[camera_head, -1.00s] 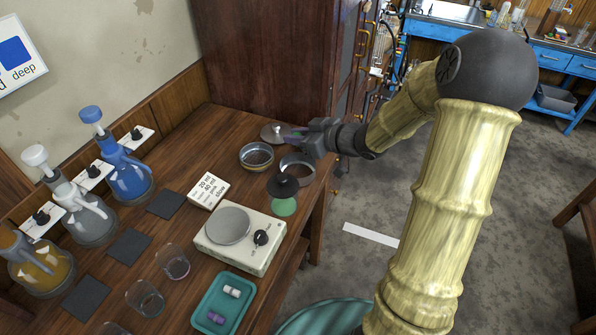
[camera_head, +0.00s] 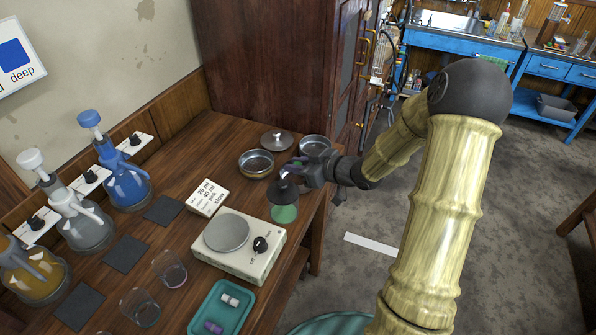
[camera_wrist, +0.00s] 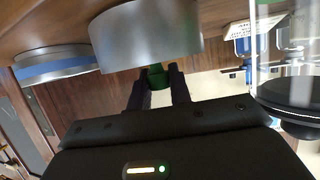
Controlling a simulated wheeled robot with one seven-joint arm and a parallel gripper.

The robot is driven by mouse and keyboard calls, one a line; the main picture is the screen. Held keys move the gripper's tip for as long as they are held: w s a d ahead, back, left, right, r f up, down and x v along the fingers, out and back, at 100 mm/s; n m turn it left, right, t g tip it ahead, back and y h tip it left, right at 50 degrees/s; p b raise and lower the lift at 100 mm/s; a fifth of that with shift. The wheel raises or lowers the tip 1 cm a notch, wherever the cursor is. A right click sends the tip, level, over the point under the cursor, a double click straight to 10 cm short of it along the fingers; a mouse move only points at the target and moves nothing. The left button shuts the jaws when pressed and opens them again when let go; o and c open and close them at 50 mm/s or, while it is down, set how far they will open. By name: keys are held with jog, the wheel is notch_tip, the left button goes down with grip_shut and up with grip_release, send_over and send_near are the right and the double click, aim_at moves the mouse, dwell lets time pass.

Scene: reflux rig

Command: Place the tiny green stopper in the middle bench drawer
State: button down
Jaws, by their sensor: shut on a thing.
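The small green stopper (camera_wrist: 157,77) shows in the wrist view between the two dark fingertips of my gripper (camera_wrist: 158,86), which is shut on it. In the head view my gripper (camera_head: 292,170) is over the right edge of the wooden bench, near the metal dishes, and the stopper is too small to make out there. Blue benches at the back right have drawers (camera_head: 548,68) with shut fronts. I cannot tell which is the middle one.
A hotplate (camera_head: 227,233), a teal tray (camera_head: 219,307), a black cone above a green disc (camera_head: 284,213), a metal dish (camera_head: 256,163) and glass flasks crowd the wooden bench. A tall wooden cabinet (camera_head: 265,65) stands behind.

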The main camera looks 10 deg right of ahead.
jog(key=shift+f, duration=0.95)
jog(key=shift+w+f, duration=0.1)
jog(key=shift+f, duration=0.1)
jog(key=c, duration=1.3)
grip_release()
jog(key=shift+f, duration=0.1)
jog(key=p+v, duration=0.1)
jog(key=v, duration=1.6)
jog(key=shift+d+r+p, duration=0.1)
jog(key=shift+r+p, duration=0.2)
jog(key=shift+p, duration=0.1)
